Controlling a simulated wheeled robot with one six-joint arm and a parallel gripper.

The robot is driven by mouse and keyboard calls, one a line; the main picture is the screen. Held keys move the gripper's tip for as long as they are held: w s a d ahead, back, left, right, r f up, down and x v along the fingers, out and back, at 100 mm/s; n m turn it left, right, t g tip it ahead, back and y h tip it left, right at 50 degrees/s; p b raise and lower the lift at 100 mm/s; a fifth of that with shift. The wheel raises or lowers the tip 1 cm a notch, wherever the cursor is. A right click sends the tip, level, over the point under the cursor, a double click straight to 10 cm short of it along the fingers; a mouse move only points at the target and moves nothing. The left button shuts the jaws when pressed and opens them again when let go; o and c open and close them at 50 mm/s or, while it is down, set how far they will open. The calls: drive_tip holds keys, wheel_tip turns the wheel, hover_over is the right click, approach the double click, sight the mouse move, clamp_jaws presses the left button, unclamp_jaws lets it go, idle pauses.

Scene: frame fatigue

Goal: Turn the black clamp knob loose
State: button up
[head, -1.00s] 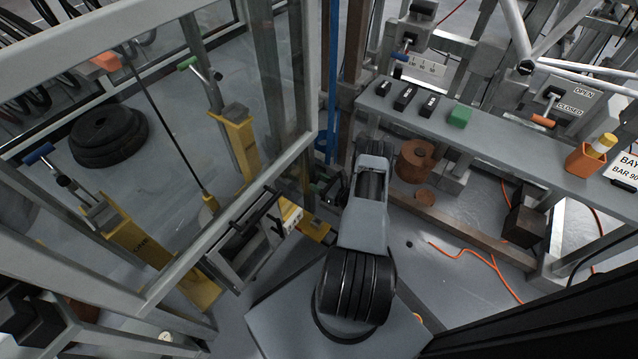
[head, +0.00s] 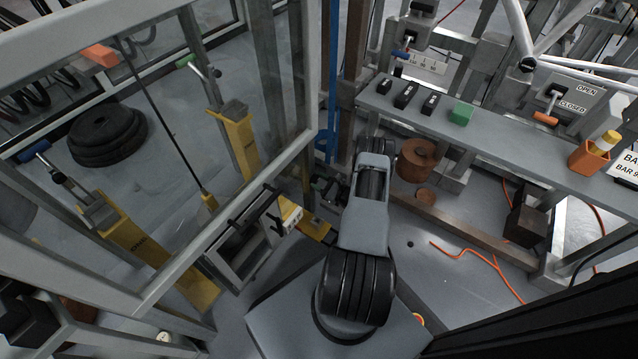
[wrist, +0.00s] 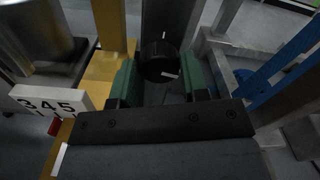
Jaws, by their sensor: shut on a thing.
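The black clamp knob (wrist: 158,62) shows in the wrist view as a short dark cylinder with a pale mark on its face. It sits between the green pads of my gripper (wrist: 159,78), one pad on each side. My gripper is shut on the knob. In the head view my gripper (head: 324,190) is small and dark at the end of my arm, beside the glazed frame's corner. The knob cannot be made out there.
A white plate with digits (wrist: 48,104) and a yellow post (wrist: 112,35) stand close at the left in the wrist view. A blue bar (wrist: 280,75) is at the right. In the head view a grey shelf (head: 530,148) carries small blocks. An orange cable (head: 480,262) lies on the floor.

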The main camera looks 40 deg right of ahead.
drive_tip(key=n+b, duration=0.1)
drive_tip(key=n, duration=0.4)
drive_tip(key=shift+n, duration=0.3)
drive_tip(key=n+b, duration=0.1)
drive_tip(key=n, duration=0.3)
drive_tip(key=n+b, duration=0.1)
drive_tip(key=n, duration=0.4)
drive_tip(key=shift+n+b, duration=0.4)
drive_tip(key=shift+r+n, duration=0.1)
drive_tip(key=shift+n, duration=2.2)
drive_tip(key=o, duration=0.9)
